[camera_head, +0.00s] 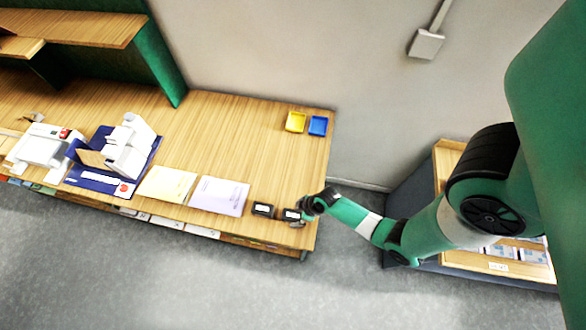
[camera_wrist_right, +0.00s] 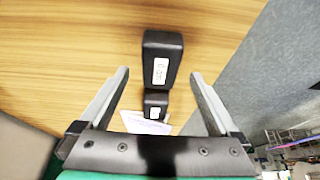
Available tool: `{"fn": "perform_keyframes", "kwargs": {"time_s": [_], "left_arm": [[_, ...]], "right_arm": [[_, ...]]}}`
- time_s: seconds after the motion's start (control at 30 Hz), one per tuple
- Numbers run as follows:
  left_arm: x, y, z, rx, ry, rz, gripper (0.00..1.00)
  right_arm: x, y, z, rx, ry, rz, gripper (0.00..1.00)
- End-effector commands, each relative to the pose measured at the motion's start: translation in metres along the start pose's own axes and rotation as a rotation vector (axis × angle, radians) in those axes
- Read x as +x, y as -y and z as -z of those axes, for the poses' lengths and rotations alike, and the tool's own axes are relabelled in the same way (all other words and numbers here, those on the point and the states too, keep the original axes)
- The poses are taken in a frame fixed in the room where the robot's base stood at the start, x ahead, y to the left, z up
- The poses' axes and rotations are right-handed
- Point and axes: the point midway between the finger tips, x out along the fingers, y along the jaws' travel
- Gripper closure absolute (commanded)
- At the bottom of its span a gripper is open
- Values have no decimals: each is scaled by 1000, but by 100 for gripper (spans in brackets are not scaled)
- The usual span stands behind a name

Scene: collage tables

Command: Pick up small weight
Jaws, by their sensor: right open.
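Two black block weights with white labels stand near the front right corner of the wooden table; the right one (camera_head: 291,214) is beside my right gripper and the left one (camera_head: 262,210) is a little further left. My right gripper (camera_head: 301,213) is open at the table's right end. In the right wrist view, the larger-looking black block (camera_wrist_right: 161,48) lies between and beyond the fingertips (camera_wrist_right: 160,74), with no clear contact. A smaller-looking black block (camera_wrist_right: 155,102) shows below it. I cannot tell their true sizes. My left gripper is not in view.
A lilac paper (camera_head: 219,196) and a cream paper (camera_head: 166,184) lie left of the weights. Yellow (camera_head: 295,122) and blue (camera_head: 318,126) trays sit at the back right. White devices (camera_head: 128,146) stand further left. The table's middle is clear.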

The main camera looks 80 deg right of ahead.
Motion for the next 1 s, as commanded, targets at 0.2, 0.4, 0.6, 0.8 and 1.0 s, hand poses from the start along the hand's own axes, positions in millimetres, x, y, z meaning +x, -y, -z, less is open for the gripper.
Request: {"fn": "perform_keyframes", "kwargs": {"time_s": [0.2, 0.4, 0.6, 0.8, 1.0], "left_arm": [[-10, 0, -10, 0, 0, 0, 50], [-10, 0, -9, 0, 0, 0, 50], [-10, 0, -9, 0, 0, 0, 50], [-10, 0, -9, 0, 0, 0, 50], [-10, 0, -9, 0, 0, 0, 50]], "right_arm": [[35, 0, 0, -1, 0, 1, 3], [36, 0, 0, 0, -1, 0, 3], [36, 0, 0, 0, 0, 0, 30], [36, 0, 0, 0, 0, 0, 66], [36, 0, 0, 0, 0, 0, 100]]}}
